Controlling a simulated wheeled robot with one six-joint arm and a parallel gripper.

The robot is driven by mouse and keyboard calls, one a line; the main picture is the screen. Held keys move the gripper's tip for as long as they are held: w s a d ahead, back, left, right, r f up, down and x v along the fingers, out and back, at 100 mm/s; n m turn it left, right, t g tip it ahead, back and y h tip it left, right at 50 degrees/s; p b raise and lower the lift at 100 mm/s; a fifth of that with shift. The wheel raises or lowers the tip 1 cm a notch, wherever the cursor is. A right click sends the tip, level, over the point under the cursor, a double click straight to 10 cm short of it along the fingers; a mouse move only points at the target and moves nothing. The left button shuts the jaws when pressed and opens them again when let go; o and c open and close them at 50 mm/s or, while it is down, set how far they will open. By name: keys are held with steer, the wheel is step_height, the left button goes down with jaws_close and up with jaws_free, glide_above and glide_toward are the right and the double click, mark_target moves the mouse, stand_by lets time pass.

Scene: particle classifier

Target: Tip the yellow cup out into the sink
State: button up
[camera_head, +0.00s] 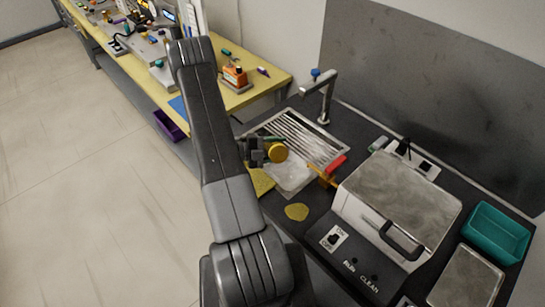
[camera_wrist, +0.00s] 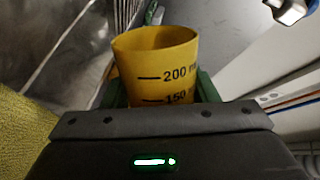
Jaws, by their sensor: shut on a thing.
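My gripper (camera_head: 257,152) is shut on the yellow cup (camera_head: 277,153) and holds it over the sink (camera_head: 292,180). In the wrist view the yellow cup (camera_wrist: 155,75) sits between the green fingers of my gripper (camera_wrist: 158,92), with its rim away from the palm and volume marks such as 200 and 150 facing me. In the head view the cup looks turned on its side, showing one round end. I cannot tell whether anything is inside it. Grey sink metal (camera_wrist: 60,55) shows left of the cup in the wrist view.
A ribbed drainboard (camera_head: 305,135) and a tap (camera_head: 318,92) stand behind the cup. A red-and-orange tool (camera_head: 332,167) lies at the sink's right edge, beside a large metal-lidded machine (camera_head: 400,195). Yellow pads (camera_head: 262,183) lie near the front. A teal bin (camera_head: 498,232) is far right.

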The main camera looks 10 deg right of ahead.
steer(key=shift+w+a+r+n+g+p, duration=0.1)
steer(key=shift+w+r+n+g+p, duration=0.2)
steer(key=shift+n, duration=0.5)
steer(key=shift+w+r+n+p, duration=0.1)
steer(key=shift+w+n+p, duration=0.15)
steer(key=shift+w+n, duration=0.4)
stand_by(2.2)
